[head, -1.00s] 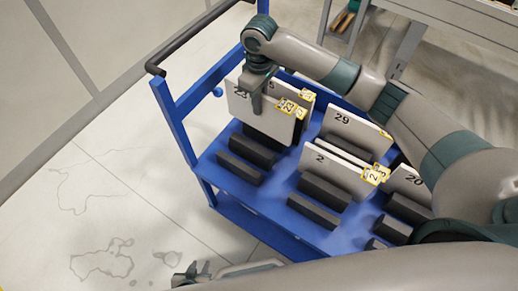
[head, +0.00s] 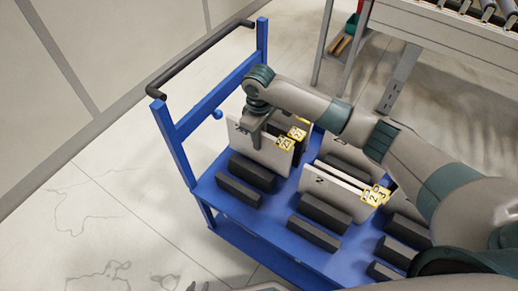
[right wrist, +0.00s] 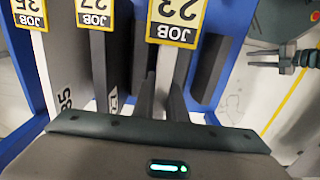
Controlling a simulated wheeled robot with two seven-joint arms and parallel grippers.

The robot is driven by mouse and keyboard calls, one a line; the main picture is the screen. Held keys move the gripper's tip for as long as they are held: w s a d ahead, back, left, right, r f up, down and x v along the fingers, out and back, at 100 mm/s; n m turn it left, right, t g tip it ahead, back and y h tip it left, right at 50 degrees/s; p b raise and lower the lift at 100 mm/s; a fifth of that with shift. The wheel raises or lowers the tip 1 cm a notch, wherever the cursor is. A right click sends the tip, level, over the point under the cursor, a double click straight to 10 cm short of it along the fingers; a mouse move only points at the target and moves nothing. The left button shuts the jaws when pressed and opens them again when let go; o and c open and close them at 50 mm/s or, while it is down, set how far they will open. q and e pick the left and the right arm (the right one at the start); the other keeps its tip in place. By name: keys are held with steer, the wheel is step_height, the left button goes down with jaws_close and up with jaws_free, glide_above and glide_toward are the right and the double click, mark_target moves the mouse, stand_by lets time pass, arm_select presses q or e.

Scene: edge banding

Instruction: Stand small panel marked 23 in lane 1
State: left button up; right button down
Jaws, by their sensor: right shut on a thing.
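The panel marked 23 (head: 258,148) is a pale small board with a yellow-edged JOB 23 tag (right wrist: 177,20). It is upright over the front-left lane of the blue cart, its lower edge down behind a dark divider bar (head: 253,171). Whether it touches the lane floor is hidden. My right gripper (head: 255,128) is shut on its top edge, with a finger on each side in the right wrist view (right wrist: 162,98). My left gripper (head: 196,287) barely shows at the bottom edge of the head view. It appears open and empty in the right wrist view (right wrist: 268,59).
The blue cart (head: 270,222) carries several dark divider bars. Panel 27 (right wrist: 104,65) and panel 35 (right wrist: 45,75) stand beside the held one. Panel 2 (head: 335,190) stands in a middle lane. A black push handle (head: 200,58) rises at the left.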

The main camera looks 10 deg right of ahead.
mark_target(259, 162)
arm_select(q)
steer(key=shift+s, duration=0.1)
arm_select(e)
steer(key=shift+f, duration=0.4)
arm_select(q)
steer(key=shift+f, duration=0.1)
arm_select(e)
steer(key=shift+f, duration=1.55)
arm_select(q)
steer(key=shift+w+d+r, duration=0.2)
steer(key=shift+d+r, duration=0.05)
steer(key=shift+d, duration=0.05)
arm_select(e)
steer(key=shift+f, duration=0.45)
steer(key=c, duration=1.8)
jaws_free()
